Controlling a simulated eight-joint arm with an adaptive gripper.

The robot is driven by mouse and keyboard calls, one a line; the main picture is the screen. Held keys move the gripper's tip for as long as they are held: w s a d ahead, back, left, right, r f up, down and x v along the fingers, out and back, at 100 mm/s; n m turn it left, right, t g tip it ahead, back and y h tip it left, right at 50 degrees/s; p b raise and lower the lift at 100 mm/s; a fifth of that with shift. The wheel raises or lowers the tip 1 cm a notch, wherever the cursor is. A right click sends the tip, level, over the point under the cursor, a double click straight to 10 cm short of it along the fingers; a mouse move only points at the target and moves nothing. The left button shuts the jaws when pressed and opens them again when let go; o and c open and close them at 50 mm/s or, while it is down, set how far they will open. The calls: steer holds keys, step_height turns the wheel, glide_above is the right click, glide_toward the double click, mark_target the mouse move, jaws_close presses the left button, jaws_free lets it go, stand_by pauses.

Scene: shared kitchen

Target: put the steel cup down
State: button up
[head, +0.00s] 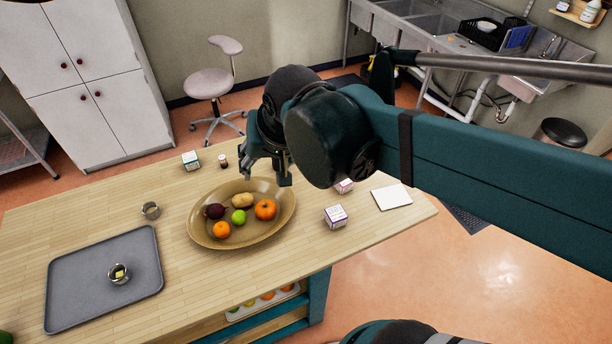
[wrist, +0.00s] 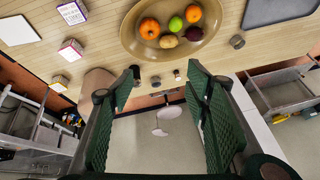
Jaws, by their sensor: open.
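A small steel cup (head: 150,210) stands upright on the wooden table, left of the fruit platter and behind the grey tray. It also shows in the wrist view (wrist: 237,42), apart from my gripper. A second small steel cup (head: 119,275), with something yellow in it, stands on the grey tray (head: 75,303). My gripper (head: 267,176) hangs over the back part of the platter (head: 200,239). In the wrist view my gripper (wrist: 165,100) has its green pads wide apart with nothing between them.
The platter holds several fruits and vegetables. White boxes (head: 336,217) and a white sheet (head: 391,197) lie right of it. Another box (head: 190,161) and a small dark bottle (head: 223,161) stand near the back edge. Bare wood surrounds the tray. A stool (head: 209,84) stands behind the table.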

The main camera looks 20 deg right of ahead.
steer(key=s+d+f+n+t, duration=0.1)
steer(key=s+d+n, duration=0.1)
steer(key=s+d, duration=0.4)
steer(key=shift+s+d+f+n+t+h, duration=0.15)
steer(key=shift+d+f+n+t+h, duration=0.2)
steer(key=shift+d, duration=0.25)
steer(key=shift+f, duration=0.15)
step_height(320, 180, down, 24)
steer(key=b, duration=2.4)
steer(key=shift+f+b, duration=0.2)
steer(key=shift+b, duration=0.2)
